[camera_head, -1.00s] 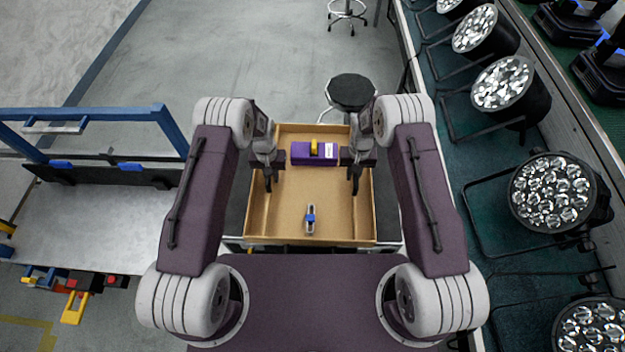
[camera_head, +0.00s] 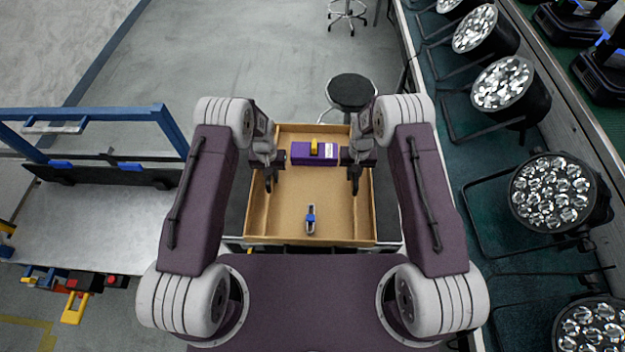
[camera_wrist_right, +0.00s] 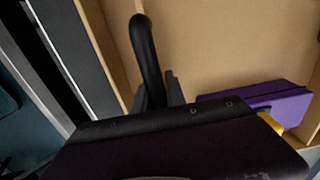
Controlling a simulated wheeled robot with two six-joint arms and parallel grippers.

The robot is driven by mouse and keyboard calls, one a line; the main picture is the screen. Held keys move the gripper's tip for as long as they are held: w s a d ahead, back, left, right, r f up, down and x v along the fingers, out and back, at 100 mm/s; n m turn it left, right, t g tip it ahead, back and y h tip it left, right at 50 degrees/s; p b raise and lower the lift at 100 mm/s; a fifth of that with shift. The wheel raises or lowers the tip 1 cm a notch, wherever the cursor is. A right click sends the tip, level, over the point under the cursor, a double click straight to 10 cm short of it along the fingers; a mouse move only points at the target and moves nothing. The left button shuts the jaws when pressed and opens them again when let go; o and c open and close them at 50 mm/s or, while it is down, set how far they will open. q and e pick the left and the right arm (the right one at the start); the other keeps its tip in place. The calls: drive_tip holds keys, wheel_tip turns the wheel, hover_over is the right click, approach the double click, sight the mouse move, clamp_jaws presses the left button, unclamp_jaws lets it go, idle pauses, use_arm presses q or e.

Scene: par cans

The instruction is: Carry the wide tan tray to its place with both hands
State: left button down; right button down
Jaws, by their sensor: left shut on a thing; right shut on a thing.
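The wide tan tray (camera_head: 283,215) is in the middle of the head view, between my two arms and in front of my body. A purple box (camera_head: 302,160) with a yellow part on top and a small blue-and-grey item (camera_head: 310,218) lie in it. My left gripper (camera_head: 271,180) is shut on the tray's left side wall. My right gripper (camera_head: 354,180) is shut on the right side wall. In the right wrist view the tray floor (camera_wrist_right: 215,45) and purple box (camera_wrist_right: 265,98) show; the gripper body hides part of the wall.
Several par lights (camera_head: 552,192) stand on the green surface at the right. A bench with a blue frame (camera_head: 85,113) stands at the left. A black round stool (camera_head: 351,92) is just beyond the tray. Grey floor (camera_head: 235,60) is open further back.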

use_arm(q)
drive_tip(key=shift+w+r, duration=0.1)
drive_tip(key=shift+r, duration=0.05)
use_arm(e)
drive_tip(key=shift+r, duration=0.15)
